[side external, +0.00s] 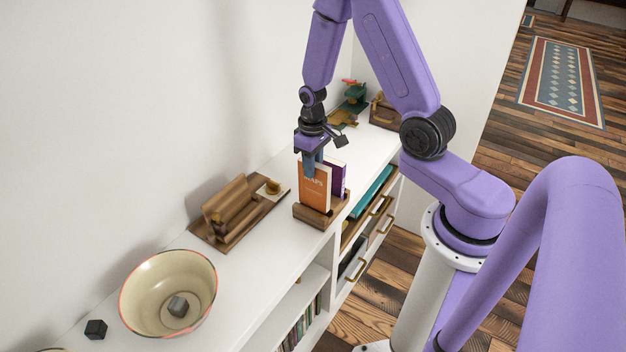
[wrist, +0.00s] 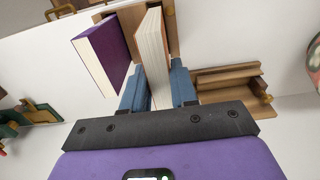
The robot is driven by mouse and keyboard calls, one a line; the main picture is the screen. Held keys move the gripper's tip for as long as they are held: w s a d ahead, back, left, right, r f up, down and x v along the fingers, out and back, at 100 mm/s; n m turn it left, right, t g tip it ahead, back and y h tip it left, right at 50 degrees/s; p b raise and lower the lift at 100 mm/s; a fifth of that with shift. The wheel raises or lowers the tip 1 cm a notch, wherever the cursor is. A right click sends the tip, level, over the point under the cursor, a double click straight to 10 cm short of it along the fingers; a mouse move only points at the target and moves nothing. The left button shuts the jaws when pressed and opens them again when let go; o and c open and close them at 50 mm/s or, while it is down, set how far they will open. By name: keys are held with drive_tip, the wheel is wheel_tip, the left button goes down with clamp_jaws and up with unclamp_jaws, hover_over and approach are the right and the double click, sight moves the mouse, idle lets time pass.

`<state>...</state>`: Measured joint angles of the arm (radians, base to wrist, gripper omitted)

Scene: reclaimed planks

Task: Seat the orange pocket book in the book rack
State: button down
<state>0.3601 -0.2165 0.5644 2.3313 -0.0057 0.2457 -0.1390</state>
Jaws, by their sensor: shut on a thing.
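The orange pocket book (side external: 314,190) stands upright at the wooden book rack (side external: 308,213) in the side view, its lower edge at or in the rack. My gripper (side external: 313,165) is above it with its blue fingers shut on the book's top part. In the wrist view the book's pale page edge (wrist: 152,55) shows between the two blue fingers (wrist: 157,88). A purple book (side external: 338,178) stands beside it in the rack; it also shows in the wrist view (wrist: 104,52). The rack's wood (wrist: 168,22) is partly hidden. Whether the orange book touches the rack's floor cannot be told.
The rack stands on a white shelf top (side external: 262,240). A wooden stand (side external: 238,212) lies to its left, then a cream bowl (side external: 168,292) with a grey cube inside and a dark cube (side external: 96,329). Green and brown objects (side external: 352,95) stand at the far end.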

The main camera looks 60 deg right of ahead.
sight(314, 186)
drive_tip(key=shift+f, duration=2.05)
drive_tip(key=c, duration=0.9)
unclamp_jaws()
